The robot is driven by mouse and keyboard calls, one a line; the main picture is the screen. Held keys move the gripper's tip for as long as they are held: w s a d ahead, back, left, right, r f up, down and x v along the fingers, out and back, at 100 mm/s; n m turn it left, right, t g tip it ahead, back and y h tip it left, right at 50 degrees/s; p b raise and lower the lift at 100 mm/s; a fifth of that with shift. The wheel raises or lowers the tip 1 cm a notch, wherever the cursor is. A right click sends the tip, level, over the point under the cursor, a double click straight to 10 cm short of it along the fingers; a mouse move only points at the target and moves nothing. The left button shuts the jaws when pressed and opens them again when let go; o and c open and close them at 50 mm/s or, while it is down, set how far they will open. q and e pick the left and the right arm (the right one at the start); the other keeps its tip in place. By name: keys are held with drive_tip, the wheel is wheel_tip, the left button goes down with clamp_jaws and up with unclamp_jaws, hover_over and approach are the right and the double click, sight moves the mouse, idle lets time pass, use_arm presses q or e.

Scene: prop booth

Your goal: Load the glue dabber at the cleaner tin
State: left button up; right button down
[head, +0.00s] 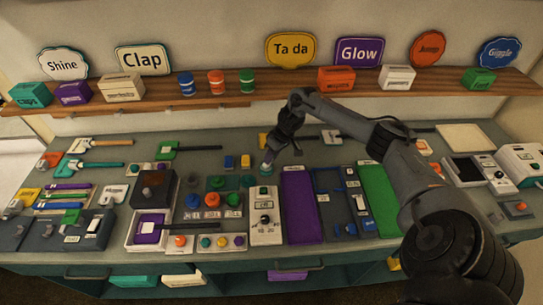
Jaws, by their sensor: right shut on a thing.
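My right gripper (271,153) reaches in from the right over the middle of the bench and points downward. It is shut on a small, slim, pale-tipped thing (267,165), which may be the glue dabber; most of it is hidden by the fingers. Just below its tip are small round teal pieces (248,181), one of which may be the cleaner tin; I cannot tell which. Whether the tip touches anything is too small to tell. My left gripper is not in view.
A white dial box (265,222), a purple mat (299,205) and a green mat (379,199) lie in front of the gripper. A dark box (155,188) and a purple-padded tray (150,230) stand left. A wooden shelf (330,92) with cartons and signs runs behind.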

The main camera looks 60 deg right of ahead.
idle(0.6)
drive_tip(key=shift+f+p, duration=0.1)
drive_tip(key=shift+p, duration=0.3)
idle(0.4)
idle(0.7)
idle(0.3)
drive_tip(key=shift+r+p, duration=0.7)
drive_tip(key=shift+p, duration=0.3)
wheel_tip(320, 180, up, 6)
drive_tip(key=p, duration=0.6)
drive_tip(key=shift+f+p, duration=0.15)
drive_tip(key=shift+p, duration=0.15)
